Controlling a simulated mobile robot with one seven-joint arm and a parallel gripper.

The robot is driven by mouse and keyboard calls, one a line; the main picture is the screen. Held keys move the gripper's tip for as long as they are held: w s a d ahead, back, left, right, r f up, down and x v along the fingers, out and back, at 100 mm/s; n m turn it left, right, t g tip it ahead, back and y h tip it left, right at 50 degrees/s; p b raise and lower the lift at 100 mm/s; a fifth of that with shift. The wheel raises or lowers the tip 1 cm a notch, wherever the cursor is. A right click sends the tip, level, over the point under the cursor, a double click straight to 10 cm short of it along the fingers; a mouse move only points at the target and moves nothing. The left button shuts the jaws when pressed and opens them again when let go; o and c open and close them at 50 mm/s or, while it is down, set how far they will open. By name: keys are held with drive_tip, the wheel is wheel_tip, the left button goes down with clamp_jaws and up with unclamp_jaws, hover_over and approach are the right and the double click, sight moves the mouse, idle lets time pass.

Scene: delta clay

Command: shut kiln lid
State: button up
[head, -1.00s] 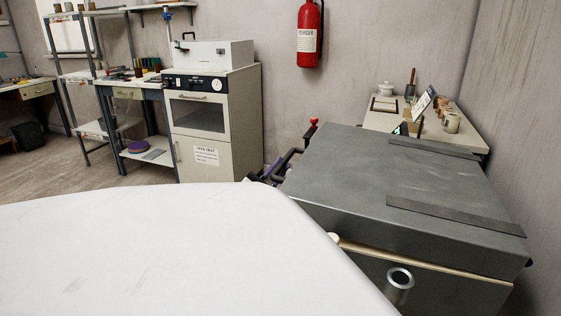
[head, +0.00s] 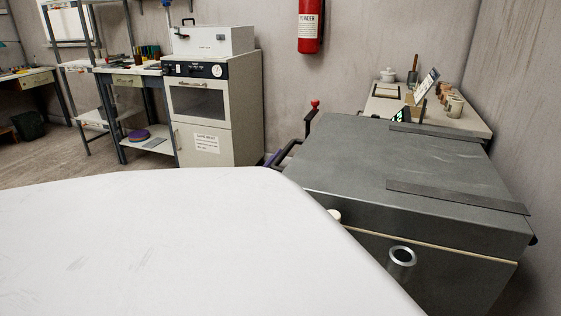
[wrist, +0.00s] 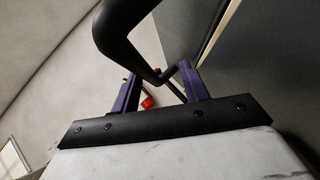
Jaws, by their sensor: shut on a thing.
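The kiln (head: 440,275) is a grey metal box at the right of the head view. Its grey lid (head: 370,160), with two dark straps across the top, lies almost level over the body. A thin cream line shows along the front seam; I cannot tell whether the lid is fully seated. A black bar handle (wrist: 122,42) crosses the wrist view. My gripper (wrist: 158,80), with purple fingers, is shut on this handle. In the head view my gripper (head: 282,153) shows only partly, at the lid's left edge.
A red-knobbed lever (head: 314,104) rises beyond the lid's left edge. A round metal port (head: 402,257) sticks out of the kiln's front. A bench (head: 465,120) with pots stands behind the kiln.

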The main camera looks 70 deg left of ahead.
drive_tip(key=shift+a+f, duration=0.1)
drive_tip(key=shift+f, duration=0.1)
idle(0.4)
drive_tip(key=v, duration=1.3)
drive_tip(key=shift+s+b, duration=0.3)
drive_tip(key=shift+s, duration=0.1)
drive_tip(key=shift+f, duration=0.1)
